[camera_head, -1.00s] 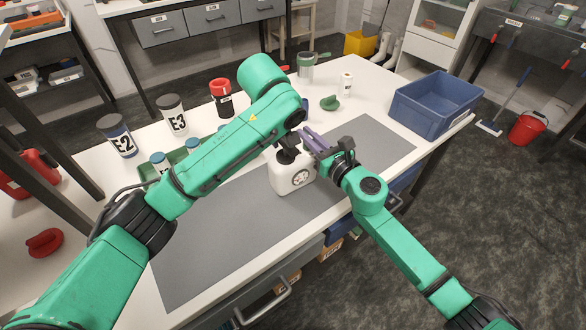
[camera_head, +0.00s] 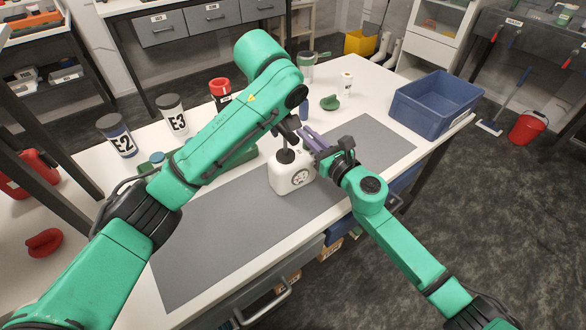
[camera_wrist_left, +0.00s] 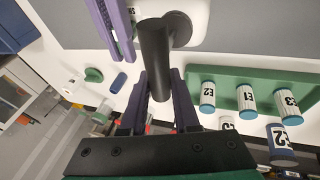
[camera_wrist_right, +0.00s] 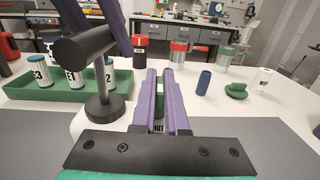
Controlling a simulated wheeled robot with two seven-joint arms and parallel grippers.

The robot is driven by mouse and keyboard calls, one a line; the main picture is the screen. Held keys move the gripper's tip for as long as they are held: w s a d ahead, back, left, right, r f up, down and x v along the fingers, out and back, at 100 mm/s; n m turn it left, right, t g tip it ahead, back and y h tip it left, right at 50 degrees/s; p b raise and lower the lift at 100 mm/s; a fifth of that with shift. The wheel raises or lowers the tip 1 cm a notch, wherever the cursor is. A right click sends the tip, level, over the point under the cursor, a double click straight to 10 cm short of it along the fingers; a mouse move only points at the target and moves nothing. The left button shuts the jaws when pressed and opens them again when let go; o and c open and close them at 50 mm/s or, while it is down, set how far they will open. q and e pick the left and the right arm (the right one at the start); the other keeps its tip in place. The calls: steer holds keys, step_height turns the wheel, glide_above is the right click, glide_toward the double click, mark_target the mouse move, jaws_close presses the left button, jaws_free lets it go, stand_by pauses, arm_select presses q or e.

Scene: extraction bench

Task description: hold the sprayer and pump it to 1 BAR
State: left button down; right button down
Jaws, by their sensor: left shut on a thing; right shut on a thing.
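The sprayer (camera_head: 290,178) is a white bottle with a round gauge (camera_head: 300,178) on its front. It stands upright on the grey mat. Its black pump (camera_head: 286,156) rises from the top, with a length of rod showing. My left gripper (camera_wrist_left: 161,82) is shut on the black pump handle (camera_wrist_left: 156,50). The handle and rod also show in the right wrist view (camera_wrist_right: 84,45). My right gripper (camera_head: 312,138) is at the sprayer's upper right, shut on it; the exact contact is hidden. The gauge reading is too small to tell.
A green rack (camera_wrist_right: 110,84) with labelled tubes stands behind the sprayer, partly behind my left arm. Jars (camera_head: 172,115), a green object (camera_head: 330,103) and a small white bottle (camera_head: 347,84) stand further back. A blue bin (camera_head: 432,105) is at right. The mat's (camera_head: 225,230) front left is clear.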

arm_select(q)
steer(key=shift+r, duration=0.55)
steer(key=shift+a+f, duration=0.1)
steer(key=shift+f, duration=2.55)
steer(key=c, duration=0.6)
jaws_free()
step_height(320, 180, up, 9)
steer(key=shift+r, duration=0.1)
